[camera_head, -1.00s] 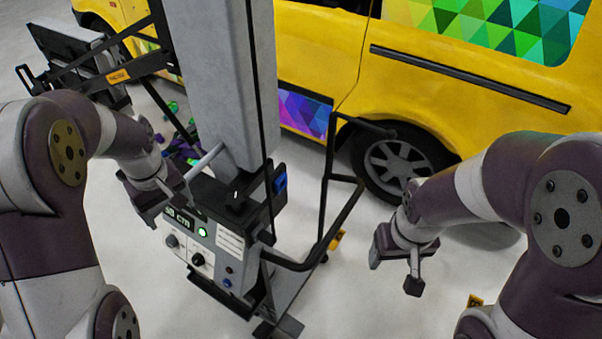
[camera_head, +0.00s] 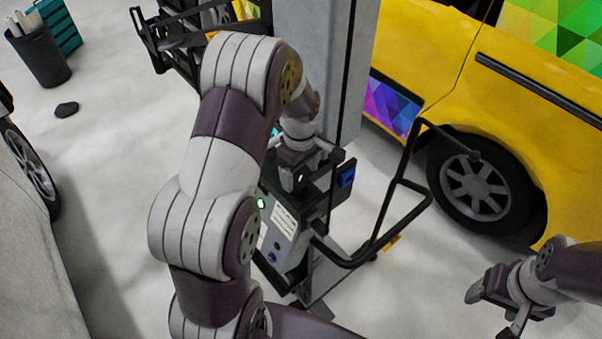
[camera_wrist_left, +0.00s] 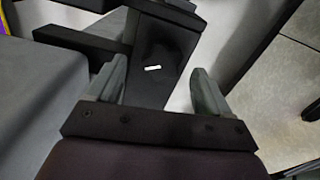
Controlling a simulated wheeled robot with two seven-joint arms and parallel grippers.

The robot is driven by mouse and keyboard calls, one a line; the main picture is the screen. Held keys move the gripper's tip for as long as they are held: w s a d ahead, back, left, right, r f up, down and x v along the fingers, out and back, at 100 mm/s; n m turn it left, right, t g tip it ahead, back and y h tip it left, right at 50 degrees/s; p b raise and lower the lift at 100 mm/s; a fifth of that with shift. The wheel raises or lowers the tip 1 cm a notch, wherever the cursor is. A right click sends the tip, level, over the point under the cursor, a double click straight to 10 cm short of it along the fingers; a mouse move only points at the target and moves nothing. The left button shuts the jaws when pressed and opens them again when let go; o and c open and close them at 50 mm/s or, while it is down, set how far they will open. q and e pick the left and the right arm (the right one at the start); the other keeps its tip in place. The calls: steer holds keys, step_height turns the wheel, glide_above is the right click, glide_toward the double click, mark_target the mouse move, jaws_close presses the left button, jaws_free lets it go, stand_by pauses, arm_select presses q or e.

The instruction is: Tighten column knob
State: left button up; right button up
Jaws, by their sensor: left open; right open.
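The column knob (camera_wrist_left: 165,60) is black with a short white mark and shows in the left wrist view, between and beyond the two fingertips. My left gripper (camera_wrist_left: 160,82) is open around its near part there, and I cannot tell whether the fingers touch it. In the head view my left gripper (camera_head: 303,177) is at the foot of the grey column (camera_head: 315,50), above the control box, and mostly hides the knob. My right gripper (camera_head: 497,310) is open and empty at the lower right, well away from the column.
The control box (camera_head: 285,222) has a lit green button and is partly behind my left arm. A black bent handle frame (camera_head: 400,190) stands right of it. A yellow van (camera_head: 430,50) is behind. A dark bin (camera_head: 40,55) stands far left.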

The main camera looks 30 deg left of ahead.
mark_target(299, 186)
arm_select(q)
steer(key=shift+s+a+f, duration=0.1)
steer(key=shift+f, duration=0.55)
steer(key=shift+s+a+f, duration=0.1)
steer(key=shift+f, duration=0.5)
steer(key=shift+w+d, duration=0.1)
steer(key=shift+c, duration=1.2)
steer(key=c, duration=0.8)
